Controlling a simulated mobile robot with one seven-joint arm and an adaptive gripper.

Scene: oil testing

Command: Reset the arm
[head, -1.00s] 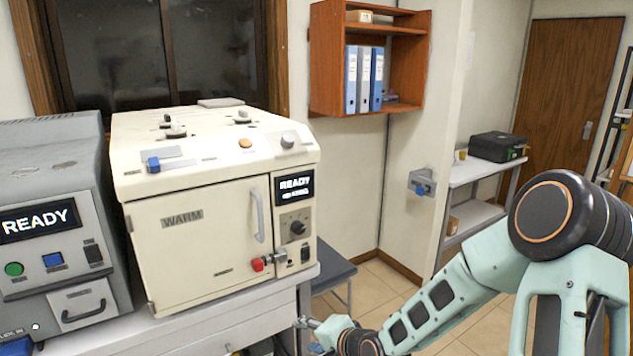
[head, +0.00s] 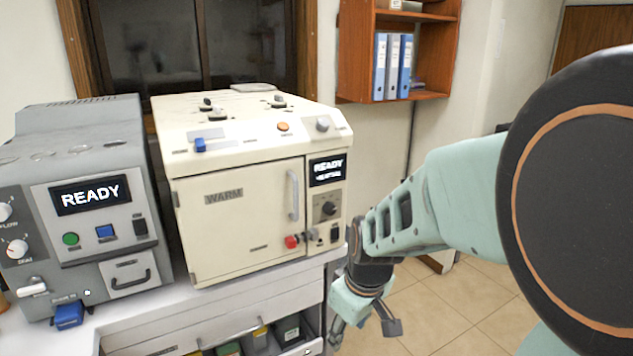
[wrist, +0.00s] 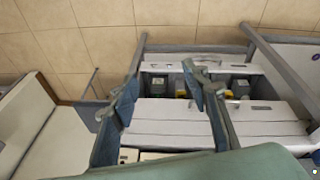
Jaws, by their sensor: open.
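My gripper (head: 368,325) hangs at the lower right in the head view, just right of the bench's front corner. Its fingers are spread and nothing is between them. My arm, pale green with dark joints, is folded and fills the right side of that view. In the wrist view my gripper (wrist: 160,90) shows two dark fingers set apart and empty. Beyond them are the bench drawers and an open shelf with several small containers.
A cream WARM machine (head: 240,215) and a grey machine (head: 95,215), both reading READY, stand on the white bench (head: 130,318). A wooden wall shelf (head: 420,95) holds blue binders. Open tiled floor (head: 440,310) lies right of the bench.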

